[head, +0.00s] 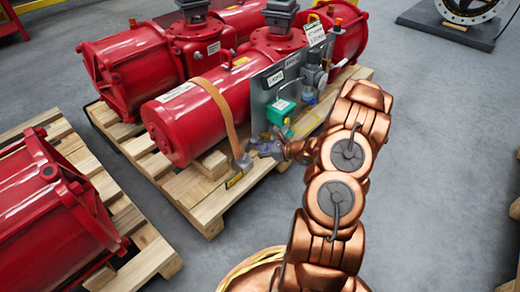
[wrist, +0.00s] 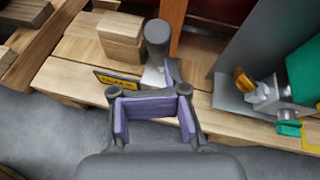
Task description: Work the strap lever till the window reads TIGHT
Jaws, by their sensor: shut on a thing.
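An orange strap (head: 226,112) runs over the front red actuator (head: 190,120) down to a grey strap lever (head: 242,162) at the pallet's near edge. In the wrist view the lever (wrist: 157,38) shows as a grey rounded grip just beyond my fingers. My gripper (head: 266,148), with purple pads, is at the lever from the right and shut on it; the fingers (wrist: 152,92) hide the contact. A small dark window plate with yellow lettering (head: 234,180) sits beside the lever. It also shows in the wrist view (wrist: 117,80), but its word is too small to read surely.
A grey panel with a green box (head: 281,111) and fittings stands right of the lever, close to my wrist. Wooden blocks (wrist: 108,35) lie left of the lever. Another red actuator (head: 50,215) lies on a pallet at left. Grey floor (head: 445,160) is clear at right.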

